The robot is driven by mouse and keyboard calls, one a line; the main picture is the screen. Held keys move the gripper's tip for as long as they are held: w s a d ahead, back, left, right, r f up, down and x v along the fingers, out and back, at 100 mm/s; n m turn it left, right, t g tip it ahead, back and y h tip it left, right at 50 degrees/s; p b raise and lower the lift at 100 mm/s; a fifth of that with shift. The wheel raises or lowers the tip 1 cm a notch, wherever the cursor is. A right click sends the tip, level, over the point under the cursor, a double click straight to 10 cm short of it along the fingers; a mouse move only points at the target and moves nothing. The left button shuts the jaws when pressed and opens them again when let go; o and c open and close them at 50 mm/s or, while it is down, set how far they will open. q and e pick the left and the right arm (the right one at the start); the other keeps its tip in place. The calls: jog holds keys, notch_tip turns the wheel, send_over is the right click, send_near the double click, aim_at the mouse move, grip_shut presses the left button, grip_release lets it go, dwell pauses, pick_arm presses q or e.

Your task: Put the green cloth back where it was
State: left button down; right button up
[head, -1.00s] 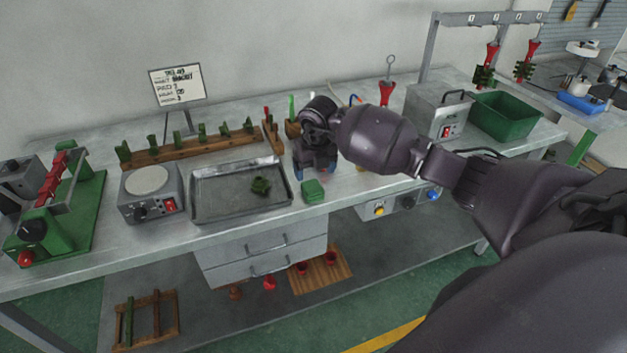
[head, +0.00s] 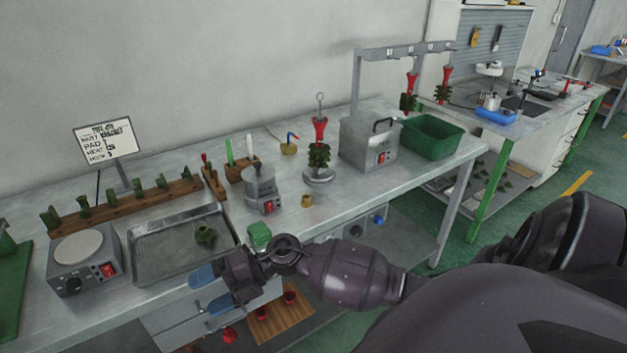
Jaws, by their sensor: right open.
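The green cloth (head: 259,235) is a small folded block lying on the bench near its front edge, right of the metal tray (head: 150,271). My right gripper (head: 211,289) has its two blue-tipped fingers apart with nothing between them. It points left, in front of the tray and the bench's front edge, nearer to me than the cloth. My right wrist hides the cloth's lower part in the picture. I cannot tell the gap between them, but the fingers are not around the cloth. My left gripper is out of view.
A dark green piece (head: 206,235) lies in the tray. A hot plate (head: 84,259) stands left of it. A small grey pot device (head: 262,191) and a brass cup (head: 307,201) stand behind and right of the cloth.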

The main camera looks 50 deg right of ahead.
jog(key=s+d+f+m+t+h, duration=0.3)
jog(key=s+d+f+m+h, duration=0.2)
jog(key=m, duration=0.9)
jog(key=s+d+f+m+t+h, duration=0.2)
jog(key=s+d+f+m+h, duration=0.3)
jog(key=s+f+m+h, duration=0.5)
jog(key=s+m, duration=0.3)
jog(key=m, duration=0.2)
jog(key=shift+d+f+t, duration=0.15)
jog(key=shift+d+t, duration=0.05)
jog(key=shift+t, duration=0.2)
